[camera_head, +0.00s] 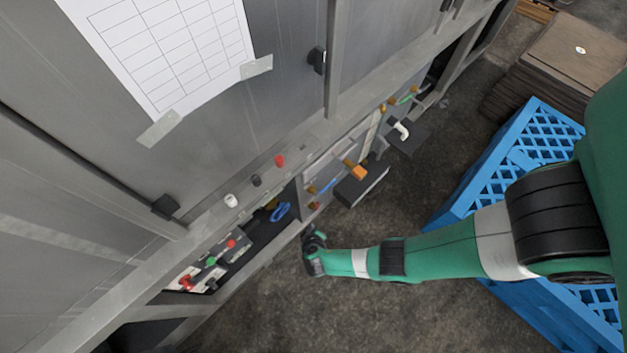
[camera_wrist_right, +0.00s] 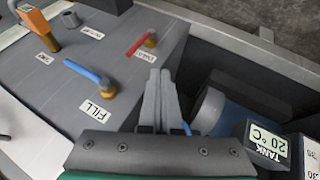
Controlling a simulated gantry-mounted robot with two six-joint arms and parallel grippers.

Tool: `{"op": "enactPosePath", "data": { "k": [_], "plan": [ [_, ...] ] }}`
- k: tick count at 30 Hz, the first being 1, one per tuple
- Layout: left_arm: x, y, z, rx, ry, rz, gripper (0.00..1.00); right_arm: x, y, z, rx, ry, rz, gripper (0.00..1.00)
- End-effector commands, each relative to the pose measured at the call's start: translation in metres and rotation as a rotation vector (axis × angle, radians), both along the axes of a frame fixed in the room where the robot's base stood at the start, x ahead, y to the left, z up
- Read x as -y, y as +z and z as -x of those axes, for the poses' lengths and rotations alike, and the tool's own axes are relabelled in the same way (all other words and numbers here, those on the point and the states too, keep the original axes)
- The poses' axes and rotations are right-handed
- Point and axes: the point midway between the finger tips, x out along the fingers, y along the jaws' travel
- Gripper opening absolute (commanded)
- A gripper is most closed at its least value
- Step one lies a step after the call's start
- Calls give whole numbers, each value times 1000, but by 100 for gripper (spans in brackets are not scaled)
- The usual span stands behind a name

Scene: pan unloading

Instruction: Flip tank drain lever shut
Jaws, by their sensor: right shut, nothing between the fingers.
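The drain lever is a red handle (camera_wrist_right: 138,44) on a brass base, near the top middle of the right wrist view. A white label lies beside it. In the head view a small red handle (camera_head: 314,206) shows low on the machine front, just above my right gripper (camera_head: 312,240). In the wrist view my right gripper (camera_wrist_right: 158,78) is shut and empty. Its tips point toward the lever's base with a small gap showing; I cannot tell the depth. My left gripper is not in view.
A blue FILL lever (camera_wrist_right: 88,74) and an orange-handled valve (camera_wrist_right: 40,28) share the grey panel. A tank display (camera_wrist_right: 267,141) reads 20 °C at the right. Blue crates (camera_head: 505,160) stand under my right arm. Open floor (camera_head: 390,215) lies before the machine.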

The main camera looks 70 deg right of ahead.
Motion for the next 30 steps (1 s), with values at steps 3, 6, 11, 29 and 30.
{"op": "enactPosePath", "data": {
  "k": [3,6,11,29,30],
  "plan": [
    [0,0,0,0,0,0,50,0,0,-1,1,0,-1,0],
    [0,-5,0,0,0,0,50,2,-4,-1,1,-1,-1,0],
    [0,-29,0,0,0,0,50,11,-23,-5,3,-4,-1,0],
    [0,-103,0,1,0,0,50,82,-79,-19,2,-5,-2,0],
    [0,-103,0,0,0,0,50,86,-79,-18,2,-4,-2,0]
  ]
}}
